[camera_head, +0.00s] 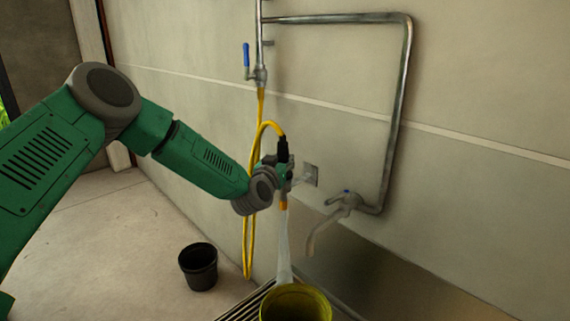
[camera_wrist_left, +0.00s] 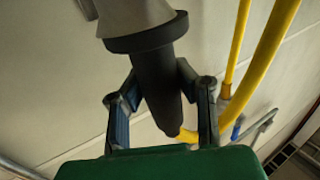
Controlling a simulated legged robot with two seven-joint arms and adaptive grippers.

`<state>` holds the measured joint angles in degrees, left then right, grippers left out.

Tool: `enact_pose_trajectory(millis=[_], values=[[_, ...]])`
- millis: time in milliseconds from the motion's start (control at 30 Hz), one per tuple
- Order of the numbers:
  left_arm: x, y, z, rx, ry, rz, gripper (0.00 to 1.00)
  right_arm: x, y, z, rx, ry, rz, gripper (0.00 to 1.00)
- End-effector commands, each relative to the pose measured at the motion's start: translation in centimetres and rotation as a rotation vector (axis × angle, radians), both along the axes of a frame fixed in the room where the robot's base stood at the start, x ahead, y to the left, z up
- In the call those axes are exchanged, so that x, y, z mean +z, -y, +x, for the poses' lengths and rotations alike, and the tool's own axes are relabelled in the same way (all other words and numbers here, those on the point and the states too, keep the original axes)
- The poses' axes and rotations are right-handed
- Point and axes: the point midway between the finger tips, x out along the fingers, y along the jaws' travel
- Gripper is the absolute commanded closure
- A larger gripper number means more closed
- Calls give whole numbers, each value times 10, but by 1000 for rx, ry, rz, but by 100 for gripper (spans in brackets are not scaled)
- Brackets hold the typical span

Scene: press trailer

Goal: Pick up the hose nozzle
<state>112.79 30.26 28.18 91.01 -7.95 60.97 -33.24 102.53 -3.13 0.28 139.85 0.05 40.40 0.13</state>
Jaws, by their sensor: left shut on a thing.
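The hose nozzle (camera_head: 282,149) is at the end of the yellow hose, in front of the wall. Its black body shows above my left gripper (camera_head: 286,174) and an orange part (camera_head: 283,206) below it. In the left wrist view the dark nozzle body (camera_wrist_left: 158,85) lies between the two fingers of my left gripper (camera_wrist_left: 160,90), which is shut on it. A pale, see-through stream runs down from below the nozzle toward the yellow bucket. The fingers partly hide the nozzle in the head view. My right gripper is not in view.
The yellow hose (camera_head: 248,215) hangs from a pipe with a blue-handled valve (camera_head: 246,56). A metal tap (camera_head: 322,222) is on the wall at right. A yellow bucket (camera_head: 268,308) stands below on a grate (camera_head: 240,307). A black pot (camera_head: 198,278) is on the floor, which is clear at left.

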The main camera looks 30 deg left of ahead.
Motion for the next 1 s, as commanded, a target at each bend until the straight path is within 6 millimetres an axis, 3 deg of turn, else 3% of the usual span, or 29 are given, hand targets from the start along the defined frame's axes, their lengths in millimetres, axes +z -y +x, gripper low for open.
enact_pose_trajectory(millis=[700, 1000], values=[[132, 1, 1, -2, 10, 1, 100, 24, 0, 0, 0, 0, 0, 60], [169, 1, 1, -1, 7, 1, 100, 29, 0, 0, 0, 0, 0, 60]])
